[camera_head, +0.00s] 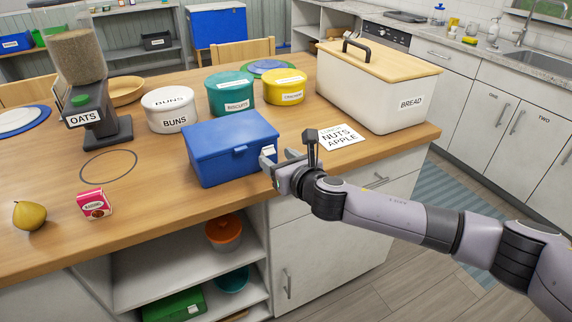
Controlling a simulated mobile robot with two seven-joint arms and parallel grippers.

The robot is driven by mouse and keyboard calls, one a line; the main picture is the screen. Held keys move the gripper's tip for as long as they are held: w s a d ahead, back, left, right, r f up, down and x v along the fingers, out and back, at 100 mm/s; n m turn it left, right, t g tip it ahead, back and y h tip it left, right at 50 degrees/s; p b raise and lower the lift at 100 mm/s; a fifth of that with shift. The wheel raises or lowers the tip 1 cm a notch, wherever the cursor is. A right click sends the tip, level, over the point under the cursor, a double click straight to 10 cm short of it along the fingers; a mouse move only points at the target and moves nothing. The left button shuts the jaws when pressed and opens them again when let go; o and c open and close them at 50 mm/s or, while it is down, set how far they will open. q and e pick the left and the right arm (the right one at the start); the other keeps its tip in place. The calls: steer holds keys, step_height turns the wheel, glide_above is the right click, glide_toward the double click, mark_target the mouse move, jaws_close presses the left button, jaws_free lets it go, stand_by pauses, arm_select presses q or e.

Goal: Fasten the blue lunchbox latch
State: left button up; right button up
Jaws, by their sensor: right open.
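The blue lunchbox (212,163) sits on the wooden counter near its front edge, with its lid down. A small blue tab, which looks like the latch (240,151), shows on its front face; whether it is fastened is too small to tell. My right gripper (268,160) is open at the right front corner of the lunchbox, with its fingers pointing left. It hides part of that corner, and I cannot tell whether a finger touches the box. My left gripper is out of view.
The bread box (372,100) and a card reading nuts and apple (339,137) are to the right. The buns tin (169,110), biscuits tin (229,95) and yellow tin (284,88) stand behind. A raisin box (94,204) and pear (29,216) lie left.

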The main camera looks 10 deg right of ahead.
steer(key=shift+v, duration=1.8)
steer(key=shift+f, duration=0.15)
